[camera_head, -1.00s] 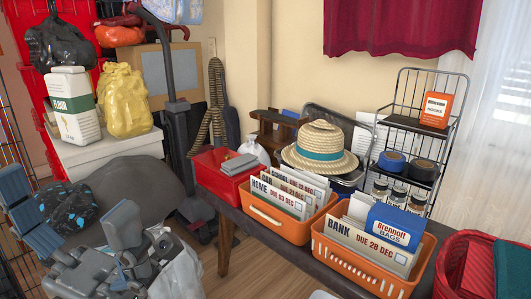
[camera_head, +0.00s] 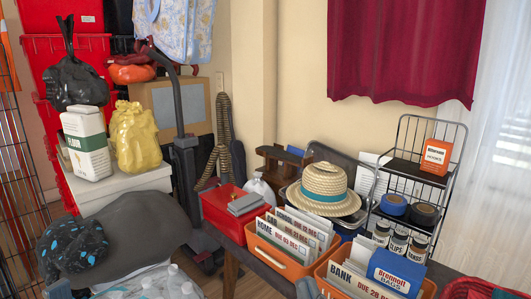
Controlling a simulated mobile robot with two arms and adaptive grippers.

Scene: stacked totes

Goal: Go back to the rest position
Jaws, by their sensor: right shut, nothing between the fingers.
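My right gripper (camera_head: 306,288) shows only as a small grey part at the bottom edge, in front of the orange baskets. It is shut with nothing held, and most of it is cut off by the frame. My left gripper is out of the picture. A small grey-blue piece at the bottom left edge may be part of my left arm.
A low bench holds a red box (camera_head: 222,213), orange file baskets (camera_head: 275,261), a straw hat (camera_head: 325,185) and a wire rack (camera_head: 410,165). A grey chair (camera_head: 135,235) and bagged bottles (camera_head: 165,282) stand at left, before a white cabinet (camera_head: 120,190).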

